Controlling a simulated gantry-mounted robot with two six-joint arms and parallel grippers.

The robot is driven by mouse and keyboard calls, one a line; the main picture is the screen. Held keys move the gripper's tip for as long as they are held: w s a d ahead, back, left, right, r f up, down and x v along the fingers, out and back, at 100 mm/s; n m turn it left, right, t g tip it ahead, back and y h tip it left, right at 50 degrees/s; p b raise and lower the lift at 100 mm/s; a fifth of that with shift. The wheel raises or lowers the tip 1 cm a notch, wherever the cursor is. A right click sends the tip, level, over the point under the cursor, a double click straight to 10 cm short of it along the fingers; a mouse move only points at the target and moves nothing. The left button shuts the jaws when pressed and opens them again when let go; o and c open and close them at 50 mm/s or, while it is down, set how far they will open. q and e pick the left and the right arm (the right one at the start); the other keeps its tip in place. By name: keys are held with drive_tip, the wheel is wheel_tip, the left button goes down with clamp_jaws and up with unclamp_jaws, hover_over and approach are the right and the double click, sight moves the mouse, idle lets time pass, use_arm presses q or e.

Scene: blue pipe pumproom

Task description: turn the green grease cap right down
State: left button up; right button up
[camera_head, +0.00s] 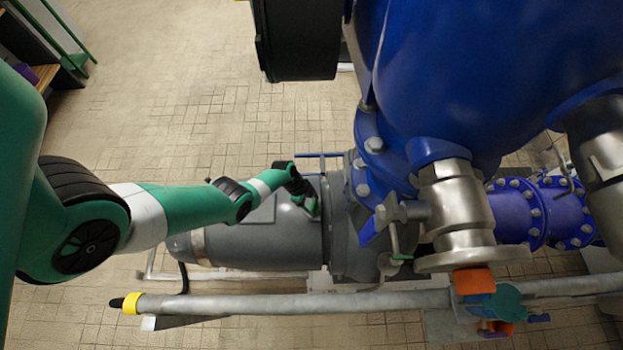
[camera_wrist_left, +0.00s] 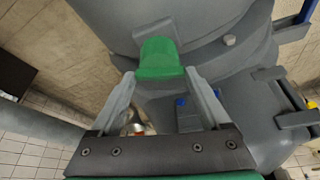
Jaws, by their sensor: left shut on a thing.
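The green grease cap (camera_wrist_left: 158,58) stands out from the grey pump casing (camera_wrist_left: 150,18) in the left wrist view. My left gripper (camera_wrist_left: 160,73) has one finger on each side of the cap's lower part and is shut on it. In the head view my left arm reaches in from the left, and the left gripper (camera_head: 311,204) is at the grey casing (camera_head: 270,235) near its flange. The cap is too small and covered to make out there. My right gripper is not in view.
A large blue pipe (camera_head: 450,70) rises to the right of the casing, with a steel valve (camera_head: 455,205) beside it. A grey pipe (camera_head: 300,302) runs along the front. A dark box-like part (camera_head: 297,40) hangs at the top. Tiled floor (camera_head: 180,110) is open behind the arm.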

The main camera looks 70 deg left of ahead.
use_arm(q)
drive_tip(key=shift+m, duration=0.3)
drive_tip(key=o, duration=1.2)
drive_tip(key=p+v, duration=1.1)
drive_tip(key=shift+a+r+p, duration=0.2)
drive_tip(key=shift+r+p, duration=0.15)
